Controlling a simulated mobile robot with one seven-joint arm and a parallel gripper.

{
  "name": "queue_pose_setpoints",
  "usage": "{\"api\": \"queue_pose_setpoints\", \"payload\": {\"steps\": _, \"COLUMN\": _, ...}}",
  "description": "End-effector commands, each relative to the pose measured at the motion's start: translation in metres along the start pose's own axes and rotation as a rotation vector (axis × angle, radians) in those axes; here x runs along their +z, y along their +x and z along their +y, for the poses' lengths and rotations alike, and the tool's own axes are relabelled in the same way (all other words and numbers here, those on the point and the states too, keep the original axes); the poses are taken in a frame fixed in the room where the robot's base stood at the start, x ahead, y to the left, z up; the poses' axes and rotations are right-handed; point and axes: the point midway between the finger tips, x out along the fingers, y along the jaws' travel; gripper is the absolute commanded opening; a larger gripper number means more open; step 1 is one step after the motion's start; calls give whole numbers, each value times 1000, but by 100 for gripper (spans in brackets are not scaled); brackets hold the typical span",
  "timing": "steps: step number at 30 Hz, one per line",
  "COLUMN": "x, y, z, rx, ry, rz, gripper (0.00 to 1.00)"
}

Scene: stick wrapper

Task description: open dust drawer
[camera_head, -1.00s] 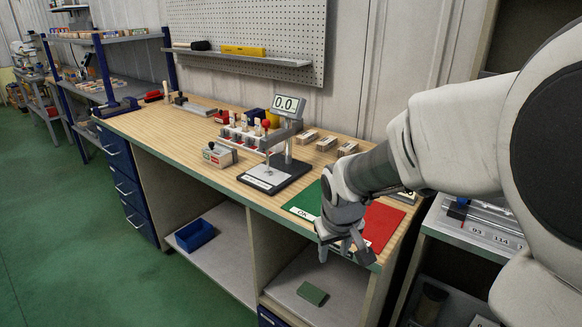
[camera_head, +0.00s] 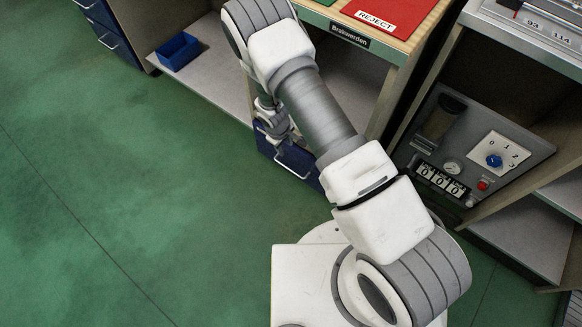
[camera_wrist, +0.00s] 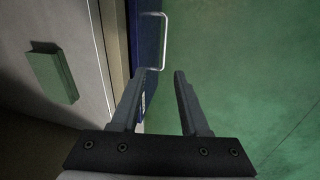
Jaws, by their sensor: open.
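A blue drawer (camera_head: 272,150) sits low under the right end of the workbench, partly hidden behind my arm; it looks closed. Its pale bar handle (camera_head: 293,167) shows at the front. In the wrist view the blue drawer front (camera_wrist: 148,42) is seen edge-on, with the handle (camera_wrist: 164,28) standing out to its right. My gripper (camera_wrist: 166,74) is open and empty, its left finger overlapping the drawer front in the picture and the handle beyond the fingertips. In the head view the gripper (camera_head: 278,125) is small and partly hidden. I cannot read which drawer is the dust drawer.
A green box-like block (camera_wrist: 52,72) lies on the shelf left of the drawer. A blue bin (camera_head: 180,51) is on the lower shelf. A grey panel with dials (camera_head: 470,150) stands at the right. The green floor (camera_head: 130,210) in front is clear.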

Motion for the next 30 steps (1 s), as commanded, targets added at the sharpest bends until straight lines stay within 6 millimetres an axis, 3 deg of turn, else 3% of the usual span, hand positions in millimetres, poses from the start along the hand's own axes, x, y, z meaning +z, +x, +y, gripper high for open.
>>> {"api": "queue_pose_setpoints", "payload": {"steps": 1, "x": 3, "y": 16, "z": -8, "rx": -3, "ry": -18, "rz": -6, "gripper": 45}}
{"api": "queue_pose_setpoints", "payload": {"steps": 11, "x": 8, "y": 56, "z": -17, "rx": -6, "ry": -41, "rz": -10, "gripper": 45}}
{"api": "queue_pose_setpoints", "payload": {"steps": 24, "x": 9, "y": 153, "z": -17, "rx": -6, "ry": -39, "rz": -10, "gripper": 45}}
{"api": "queue_pose_setpoints", "payload": {"steps": 30, "x": 9, "y": 188, "z": -17, "rx": -5, "ry": -40, "rz": -8, "gripper": 45}}
